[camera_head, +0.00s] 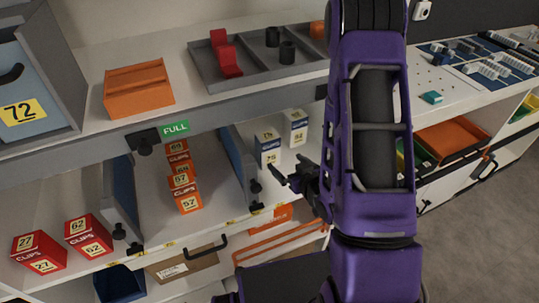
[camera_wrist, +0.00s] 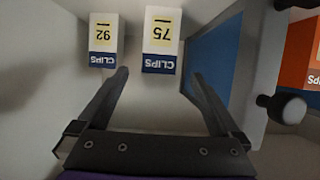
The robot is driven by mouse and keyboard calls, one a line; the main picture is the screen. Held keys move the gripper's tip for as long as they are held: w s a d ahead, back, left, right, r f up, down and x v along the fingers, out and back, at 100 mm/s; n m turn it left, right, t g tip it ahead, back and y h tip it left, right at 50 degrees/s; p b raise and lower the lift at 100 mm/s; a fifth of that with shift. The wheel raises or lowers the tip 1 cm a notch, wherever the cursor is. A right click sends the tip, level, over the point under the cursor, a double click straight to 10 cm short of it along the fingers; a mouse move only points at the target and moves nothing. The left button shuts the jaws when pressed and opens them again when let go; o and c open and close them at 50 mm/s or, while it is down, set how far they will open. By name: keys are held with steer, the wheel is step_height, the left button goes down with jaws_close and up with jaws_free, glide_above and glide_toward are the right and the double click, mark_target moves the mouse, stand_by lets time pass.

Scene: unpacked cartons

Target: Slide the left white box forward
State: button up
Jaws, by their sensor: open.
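Two white boxes with blue bands and yellow labels stand in the right compartment of the lower shelf. The left white box (camera_head: 268,148), marked 75, is nearer a divider. The right white box (camera_head: 298,127), marked 92, stands beside it. The wrist view is upside down: box 75 (camera_wrist: 162,40) is at centre and box 92 (camera_wrist: 103,40) is on its left. My gripper (camera_head: 283,175) is open and empty in front of box 75. In the wrist view my gripper (camera_wrist: 160,75) has its fingertips to either side of that box's near edge; contact cannot be told.
A blue-and-grey divider (camera_wrist: 228,60) with a dark knob stands close to one finger.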

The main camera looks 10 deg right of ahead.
mark_target(271, 150)
steer(key=b+x, duration=0.5)
steer(key=x, duration=0.9)
steer(key=shift+w+a+f, duration=0.1)
steer(key=shift+w, duration=0.3)
steer(key=c, duration=1.4)
